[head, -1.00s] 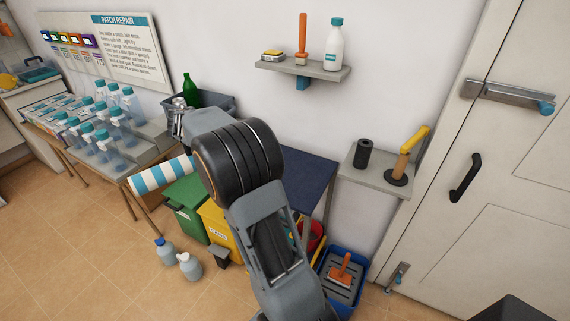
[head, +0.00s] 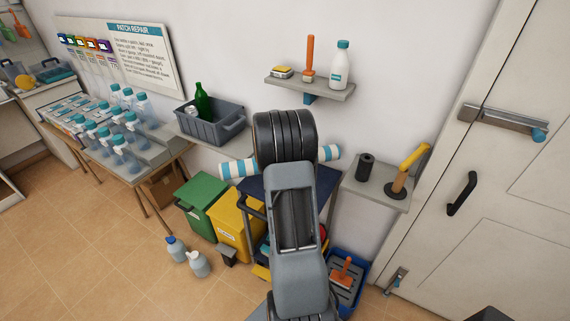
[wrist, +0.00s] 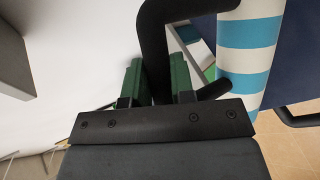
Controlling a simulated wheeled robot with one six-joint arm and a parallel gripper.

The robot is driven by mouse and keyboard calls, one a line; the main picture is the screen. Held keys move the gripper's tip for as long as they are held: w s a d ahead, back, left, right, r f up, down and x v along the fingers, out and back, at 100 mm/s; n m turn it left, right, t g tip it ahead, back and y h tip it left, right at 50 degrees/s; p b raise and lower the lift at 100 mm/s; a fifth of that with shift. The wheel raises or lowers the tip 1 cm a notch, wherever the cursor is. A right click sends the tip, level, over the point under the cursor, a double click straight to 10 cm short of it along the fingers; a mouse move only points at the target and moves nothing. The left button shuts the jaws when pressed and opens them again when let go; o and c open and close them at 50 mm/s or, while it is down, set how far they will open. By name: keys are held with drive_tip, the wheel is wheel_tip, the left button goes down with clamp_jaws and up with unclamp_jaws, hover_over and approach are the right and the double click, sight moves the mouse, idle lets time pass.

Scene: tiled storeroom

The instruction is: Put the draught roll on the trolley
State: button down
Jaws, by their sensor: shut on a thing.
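The draught roll (head: 238,169) is a blue-and-white striped cylinder. In the head view its two ends stick out either side of my arm, which hides its middle. It lies across the back part of the trolley's (head: 254,186) dark blue top; I cannot tell whether it touches. In the wrist view the roll (wrist: 247,50) stands at the right, with the blue top (wrist: 302,45) behind it. My gripper (wrist: 156,85), with green finger pads, is shut on a black loop handle at the roll's side. The head view hides my gripper behind the arm.
A grey shelf (head: 372,188) with a black roll and a yellow-handled tool is right of the trolley. A grey crate (head: 212,128) with bottles is at the left. Green (head: 201,200) and yellow (head: 236,225) bins stand left of the trolley. A wall shelf (head: 322,92) hangs above.

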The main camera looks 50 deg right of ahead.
drive_tip(key=shift+f, duration=3.65)
drive_tip(key=shift+f+b, duration=0.1)
drive_tip(key=shift+b, duration=0.2)
drive_tip(key=c, duration=1)
unclamp_jaws()
